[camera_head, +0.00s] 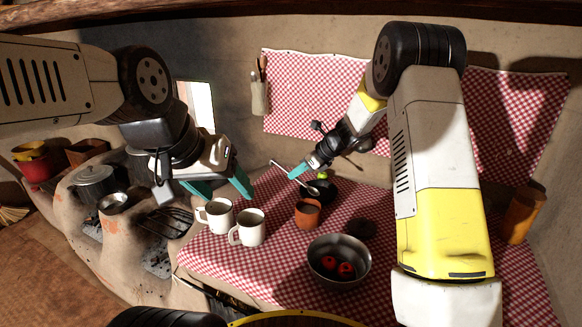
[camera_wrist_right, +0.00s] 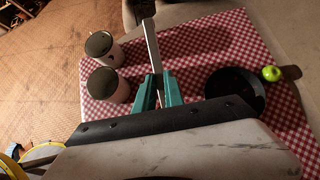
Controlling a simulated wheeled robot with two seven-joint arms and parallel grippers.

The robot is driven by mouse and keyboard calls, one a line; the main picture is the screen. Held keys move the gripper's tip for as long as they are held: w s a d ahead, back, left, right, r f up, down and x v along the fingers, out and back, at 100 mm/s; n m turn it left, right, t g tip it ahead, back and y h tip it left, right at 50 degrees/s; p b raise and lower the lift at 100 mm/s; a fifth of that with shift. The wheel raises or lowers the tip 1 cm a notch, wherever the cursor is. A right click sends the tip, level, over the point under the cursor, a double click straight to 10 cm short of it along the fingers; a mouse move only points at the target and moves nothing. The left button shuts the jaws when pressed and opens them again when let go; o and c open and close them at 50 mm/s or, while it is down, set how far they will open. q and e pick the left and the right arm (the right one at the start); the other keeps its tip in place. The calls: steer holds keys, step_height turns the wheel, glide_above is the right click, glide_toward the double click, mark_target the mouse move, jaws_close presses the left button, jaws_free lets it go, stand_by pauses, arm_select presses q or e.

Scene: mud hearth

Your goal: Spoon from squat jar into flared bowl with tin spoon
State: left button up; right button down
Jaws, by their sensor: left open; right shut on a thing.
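My right gripper (camera_head: 299,171) is shut on the tin spoon (camera_wrist_right: 151,45), whose pale handle sticks out past the fingers in the right wrist view. The spoon is above the table, behind a small terracotta pot (camera_head: 308,213), which looks like the squat jar. A wide metal bowl (camera_head: 325,277) with red pieces in it stands in front; it may be the flared bowl, but I cannot tell for sure. A dark round vessel (camera_head: 326,193) sits behind the pot and also shows in the right wrist view (camera_wrist_right: 235,92). My left gripper (camera_head: 220,188) is open and empty above the mugs.
Two white mugs (camera_head: 214,214) (camera_head: 248,228) stand left of the pot. A dark disc (camera_head: 361,229) lies right of it. A green apple (camera_wrist_right: 271,73) is beside the dark vessel. The mud stove with a lidded pot (camera_head: 93,183) is at left.

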mark_target(305, 184)
steer(key=f+y, duration=0.1)
steer(key=d+f+t+y, duration=0.1)
steer(key=s+d+f+y, duration=0.1)
steer(key=shift+f+t, duration=0.3)
steer(key=shift+t, duration=0.1)
steer(key=shift+f+y, duration=0.25)
steer(key=shift+y, duration=0.25)
steer(key=shift+f, duration=1.05)
steer(key=shift+f, duration=0.2)
steer(key=shift+r, duration=0.1)
steer(key=shift+r, duration=2.6)
